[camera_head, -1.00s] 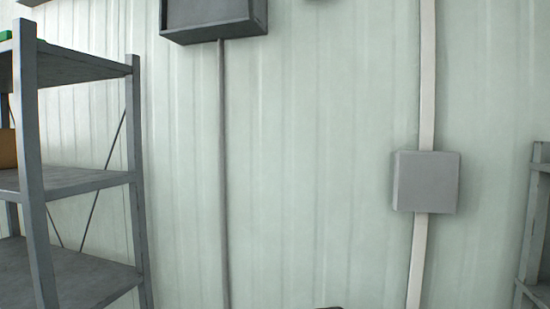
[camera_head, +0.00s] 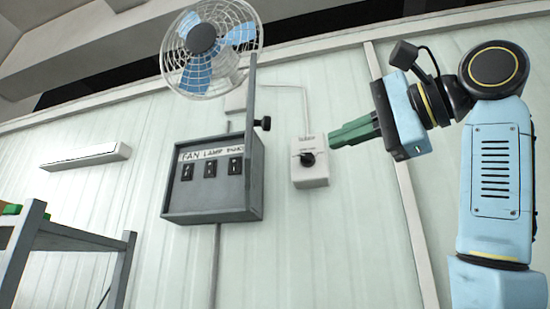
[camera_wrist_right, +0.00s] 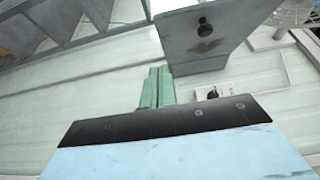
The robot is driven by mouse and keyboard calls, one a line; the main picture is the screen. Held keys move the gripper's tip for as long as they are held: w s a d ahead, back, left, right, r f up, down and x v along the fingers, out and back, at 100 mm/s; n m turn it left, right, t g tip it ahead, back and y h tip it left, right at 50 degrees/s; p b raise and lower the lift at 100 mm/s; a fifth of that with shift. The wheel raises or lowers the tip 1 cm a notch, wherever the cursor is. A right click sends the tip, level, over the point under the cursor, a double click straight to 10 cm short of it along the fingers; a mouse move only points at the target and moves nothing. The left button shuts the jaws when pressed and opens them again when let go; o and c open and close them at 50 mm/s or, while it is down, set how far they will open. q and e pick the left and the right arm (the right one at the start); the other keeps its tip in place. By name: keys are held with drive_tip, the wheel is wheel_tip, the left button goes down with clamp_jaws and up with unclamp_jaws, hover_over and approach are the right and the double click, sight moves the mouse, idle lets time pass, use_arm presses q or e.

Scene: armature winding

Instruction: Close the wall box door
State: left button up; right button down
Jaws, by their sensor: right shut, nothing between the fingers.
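The grey wall box (camera_head: 213,200) hangs on the pale wall, left of centre in the head view, with labelled switches on its front. Its door (camera_head: 250,112) stands open, seen nearly edge-on at the box's right side, with a black knob (camera_head: 263,123) facing right. In the right wrist view the door (camera_wrist_right: 185,50) shows its outer face and the knob (camera_wrist_right: 205,24). My right gripper (camera_head: 332,138), with green fingers, is shut and empty, to the right of the door and apart from it. Its fingers also show in the wrist view (camera_wrist_right: 157,75). My left gripper is out of view.
A small white box with a black rotary knob (camera_head: 309,172) is on the wall between the wall box and my gripper. A caged fan (camera_head: 208,50) is above the wall box. A shelf rack (camera_head: 75,239) stands at lower left. A white bar fixture (camera_head: 86,157) is on the wall.

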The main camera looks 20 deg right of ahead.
drive_tip(key=w+a+p, duration=0.4)
drive_tip(key=w+a, duration=0.4)
drive_tip(key=a, duration=0.1)
drive_tip(key=shift+w+a+r, duration=0.15)
drive_tip(key=shift+w, duration=0.25)
